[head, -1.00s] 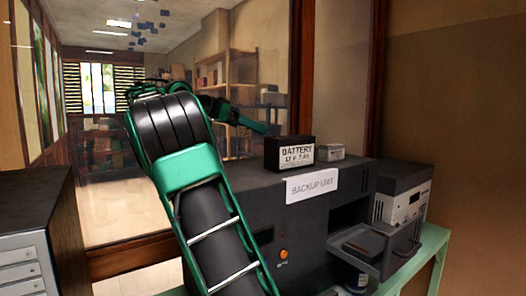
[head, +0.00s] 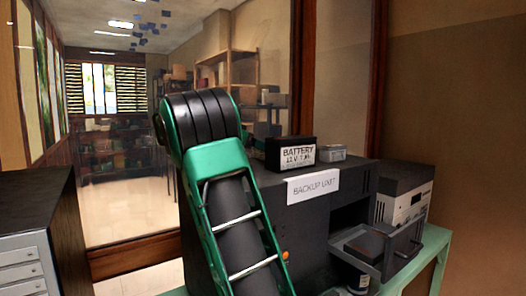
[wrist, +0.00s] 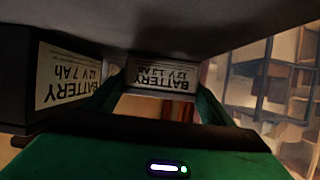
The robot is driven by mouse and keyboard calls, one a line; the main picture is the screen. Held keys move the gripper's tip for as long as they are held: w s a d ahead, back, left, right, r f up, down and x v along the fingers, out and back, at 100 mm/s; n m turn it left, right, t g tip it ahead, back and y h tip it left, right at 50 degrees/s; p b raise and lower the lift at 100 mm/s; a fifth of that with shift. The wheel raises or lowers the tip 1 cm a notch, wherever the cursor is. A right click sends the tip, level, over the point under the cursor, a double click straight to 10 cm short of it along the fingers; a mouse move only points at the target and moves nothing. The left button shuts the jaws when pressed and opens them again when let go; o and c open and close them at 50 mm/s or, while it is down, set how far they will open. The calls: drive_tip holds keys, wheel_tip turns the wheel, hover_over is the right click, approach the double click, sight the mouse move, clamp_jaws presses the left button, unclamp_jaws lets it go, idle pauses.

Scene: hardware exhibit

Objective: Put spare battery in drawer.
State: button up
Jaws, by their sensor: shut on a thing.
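A small grey battery (head: 331,153) sits on top of the backup unit, right of a larger black battery (head: 291,154). In the upside-down wrist view, the small battery labelled 12 V 1.3 Ah (wrist: 160,72) is between the green fingers of my gripper (wrist: 158,95), which is shut on it. The larger 12 V 7 Ah battery (wrist: 65,78) stands close to its left there. In the head view my gripper is mostly hidden behind my arm and the batteries. The drawer (head: 398,258) is pulled out at the unit's front right, with a dark block (head: 370,243) in it.
The backup unit (head: 270,200) stands on a green bench (head: 436,243). A grey-fronted device (head: 404,203) stands right of it. A cylinder (head: 357,279) is under the drawer. A dark cabinet with grey drawers (head: 25,262) is at left; a glass partition and shelves lie behind.

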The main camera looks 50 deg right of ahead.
drive_tip(key=o, duration=1.5)
drive_tip(key=shift+o, duration=0.2)
